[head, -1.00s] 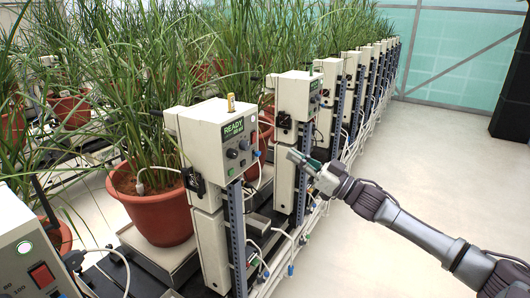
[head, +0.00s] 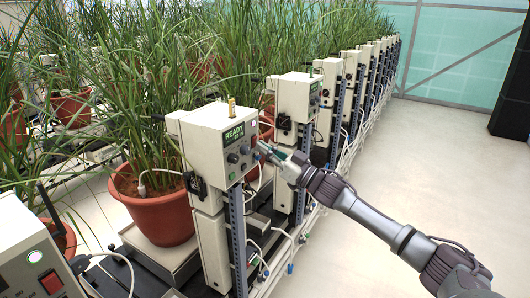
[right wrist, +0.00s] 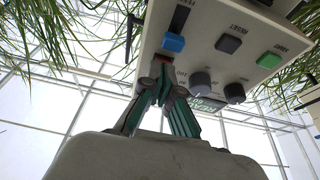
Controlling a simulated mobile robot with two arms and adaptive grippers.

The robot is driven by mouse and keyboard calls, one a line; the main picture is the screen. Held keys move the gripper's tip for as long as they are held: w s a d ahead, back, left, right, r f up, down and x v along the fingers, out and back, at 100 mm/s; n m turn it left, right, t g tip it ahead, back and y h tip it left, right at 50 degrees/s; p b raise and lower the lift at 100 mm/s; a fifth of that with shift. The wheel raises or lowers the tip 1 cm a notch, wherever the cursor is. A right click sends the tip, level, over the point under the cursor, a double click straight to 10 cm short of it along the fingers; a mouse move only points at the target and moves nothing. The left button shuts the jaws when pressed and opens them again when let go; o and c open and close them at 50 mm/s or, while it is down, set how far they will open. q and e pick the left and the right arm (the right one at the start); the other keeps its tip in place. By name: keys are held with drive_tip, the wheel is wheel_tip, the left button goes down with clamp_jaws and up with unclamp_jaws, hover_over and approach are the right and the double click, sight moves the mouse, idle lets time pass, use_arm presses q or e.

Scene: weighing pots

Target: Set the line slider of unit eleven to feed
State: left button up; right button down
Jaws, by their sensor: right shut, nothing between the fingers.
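The near weighing unit's control box (head: 222,135) has a green READY display. Its number cannot be read, so I cannot tell if it is unit eleven. In the right wrist view its panel appears from below, with a blue slider cap (right wrist: 173,42) at the lower end of a dark slot (right wrist: 180,18). The slider's labels are not readable. My right gripper (head: 262,149) is at the right edge of the panel. In the right wrist view its fingertips (right wrist: 164,72) are shut and empty, close below the blue cap and beside a red switch; contact cannot be told. My left gripper is out of view.
The panel also has a grey button (right wrist: 228,43), a green button (right wrist: 268,60) and two dark knobs, one of them (right wrist: 200,82) near the fingers. A potted plant (head: 155,212) stands left of the unit. More units recede behind. The aisle floor (head: 440,150) at right is clear.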

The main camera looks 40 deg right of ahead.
drive_tip(key=shift+d+f, duration=0.1)
drive_tip(key=shift+f, duration=0.8)
drive_tip(key=shift+f, duration=0.1)
wheel_tip(320, 180, down, 2)
drive_tip(key=shift+s+f+b, duration=0.1)
drive_tip(key=shift+b, duration=0.3)
